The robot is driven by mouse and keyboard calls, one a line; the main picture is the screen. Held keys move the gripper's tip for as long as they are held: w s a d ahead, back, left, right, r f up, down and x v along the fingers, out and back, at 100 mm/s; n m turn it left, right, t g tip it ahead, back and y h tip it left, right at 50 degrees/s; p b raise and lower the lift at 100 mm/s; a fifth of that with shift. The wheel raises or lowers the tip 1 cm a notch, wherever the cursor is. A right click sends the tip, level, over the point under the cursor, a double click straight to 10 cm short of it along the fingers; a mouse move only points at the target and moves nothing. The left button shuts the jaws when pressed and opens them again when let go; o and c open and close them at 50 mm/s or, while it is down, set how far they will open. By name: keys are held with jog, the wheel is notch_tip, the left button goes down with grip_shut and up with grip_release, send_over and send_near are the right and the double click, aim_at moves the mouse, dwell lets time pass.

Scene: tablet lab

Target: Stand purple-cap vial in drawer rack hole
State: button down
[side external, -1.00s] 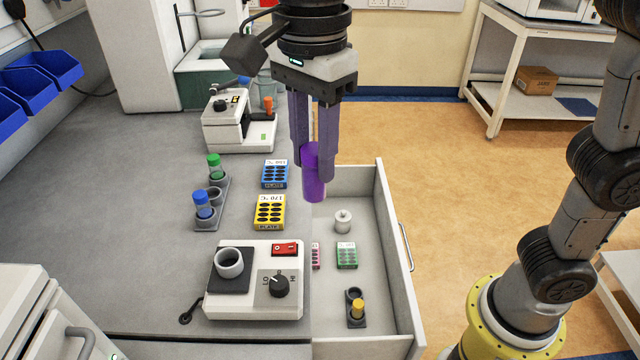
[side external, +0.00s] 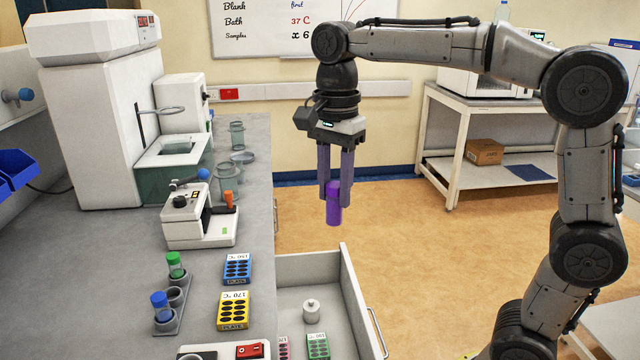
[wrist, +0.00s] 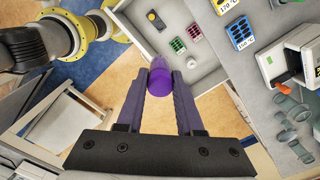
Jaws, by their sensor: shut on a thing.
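My gripper (side external: 335,190) is shut on the purple vial (side external: 334,208) and holds it in the air, roughly upright. In the side view it appears above and beyond the far end of the open drawer (side external: 357,305). In the wrist view the vial (wrist: 160,82) sits between the two fingertips (wrist: 160,74). The dark drawer rack (wrist: 160,27) shows at the top of the wrist view, with a yellow-capped vial (wrist: 152,16) in one hole. The rack is outside the side view. The vial's cap cannot be told apart from its body.
The drawer also holds a white knobbed piece (side external: 311,308), a green plate (side external: 318,346) and a pink plate (side external: 283,348). On the bench stand a blue plate (side external: 237,268), a yellow plate (side external: 233,310) and a rack (side external: 171,316) with green-capped and blue-capped vials.

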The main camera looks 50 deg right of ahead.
notch_tip(320, 180, down, 51)
jog(key=shift+r, duration=0.1)
jog(key=shift+f, duration=0.45)
dwell(1.8)
dwell(0.5)
jog(key=shift+c, duration=0.3)
grip_release()
jog(key=shift+r, duration=0.1)
notch_tip(320, 180, up, 8)
jog(key=shift+r, duration=0.2)
dwell(1.0)
